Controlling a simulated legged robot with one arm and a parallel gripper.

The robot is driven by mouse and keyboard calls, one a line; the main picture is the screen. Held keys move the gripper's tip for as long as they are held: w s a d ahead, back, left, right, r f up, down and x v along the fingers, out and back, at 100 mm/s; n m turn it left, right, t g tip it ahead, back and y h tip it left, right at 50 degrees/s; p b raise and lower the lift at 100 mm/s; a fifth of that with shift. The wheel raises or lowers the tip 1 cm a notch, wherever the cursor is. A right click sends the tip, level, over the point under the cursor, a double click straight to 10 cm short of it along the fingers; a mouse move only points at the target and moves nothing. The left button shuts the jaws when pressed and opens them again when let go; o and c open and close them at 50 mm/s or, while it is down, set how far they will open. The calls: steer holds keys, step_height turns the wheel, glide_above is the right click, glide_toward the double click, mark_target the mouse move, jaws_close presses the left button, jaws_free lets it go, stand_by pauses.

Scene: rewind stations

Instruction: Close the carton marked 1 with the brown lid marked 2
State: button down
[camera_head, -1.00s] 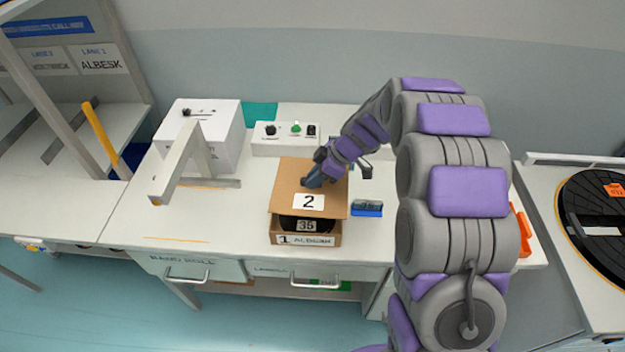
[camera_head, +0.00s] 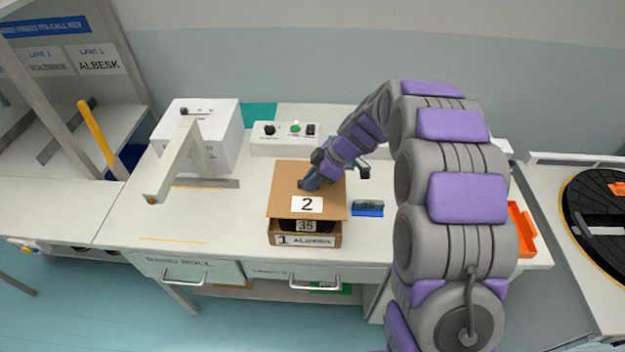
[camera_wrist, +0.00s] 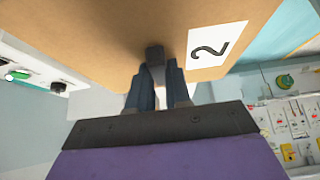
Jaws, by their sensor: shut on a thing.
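The brown lid marked 2 (camera_head: 285,202) is over the carton marked 1 (camera_head: 305,240) on the white bench. The lid's front edge stands above the carton, and a dark item with a 35 label (camera_head: 306,226) shows in the gap at the front. Whether the lid touches the carton at the back is hidden. My gripper (camera_head: 308,184) is shut on the lid's small dark knob. In the wrist view my gripper's fingers (camera_wrist: 157,85) close around that knob (camera_wrist: 155,55), and the lid (camera_wrist: 100,35) fills the upper part.
A small blue item (camera_head: 369,208) lies just right of the carton. A control box (camera_head: 284,140) with knobs and a green button stands behind. A white box (camera_head: 200,130) and grey metal bracket (camera_head: 185,160) stand to the left. An orange bin (camera_head: 521,232) is at the right.

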mark_target(310, 195)
steer(key=f+b, duration=0.1)
steer(key=a+f+b, duration=0.1)
steer(key=f, duration=0.1)
steer(key=shift+a+f+b, duration=0.1)
steer(key=shift+f+b, duration=0.2)
steer(key=shift+f, duration=0.25)
steer(key=shift+d+f+b, duration=0.2)
steer(key=shift+d+b, duration=0.2)
steer(key=shift+d, duration=0.1)
steer(key=shift+a, duration=0.35)
steer(key=shift+d, duration=0.2)
steer(key=shift+d, duration=0.2)
steer(key=shift+a, duration=0.3)
steer(key=shift+d+f, duration=0.1)
steer(key=shift+f, duration=1)
stand_by(0.3)
